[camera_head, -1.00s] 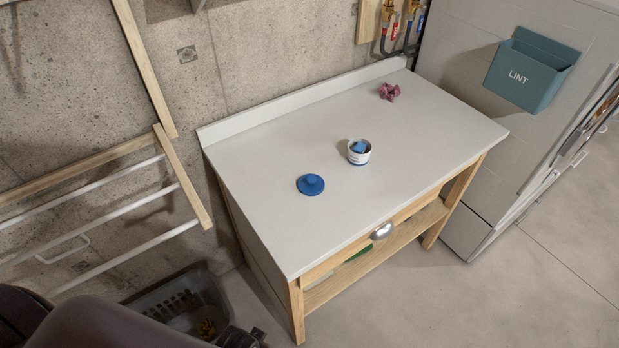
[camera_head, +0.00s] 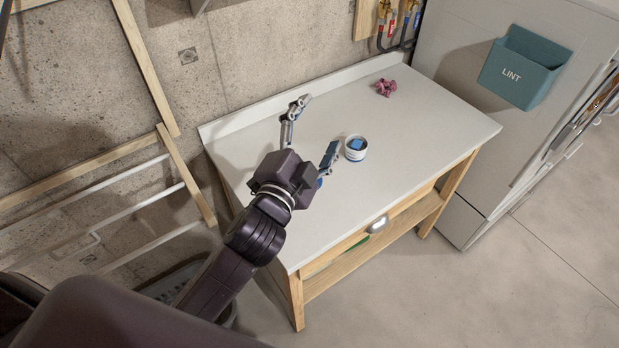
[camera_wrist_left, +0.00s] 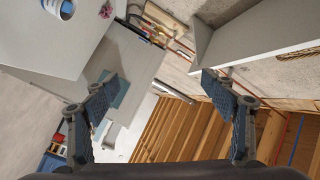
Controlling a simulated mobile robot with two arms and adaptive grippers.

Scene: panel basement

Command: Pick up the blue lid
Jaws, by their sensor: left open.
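The blue lid (camera_head: 320,183) lies on the white tabletop (camera_head: 420,120). In the head view only a small blue sliver of it shows beside my left gripper; the rest is hidden behind the gripper. I cannot make it out in the left wrist view. My left gripper (camera_head: 318,125) is over the left part of the table, its two fingers spread wide with nothing between them. In the left wrist view the open fingers (camera_wrist_left: 160,92) point across the room. My right gripper is not in view.
A white jar (camera_head: 355,155) with something blue inside stands just right of the gripper. A crumpled pink thing (camera_head: 386,88) lies farther back. A wooden drying rack (camera_head: 186,175) is left of the table. The tabletop's right part is clear.

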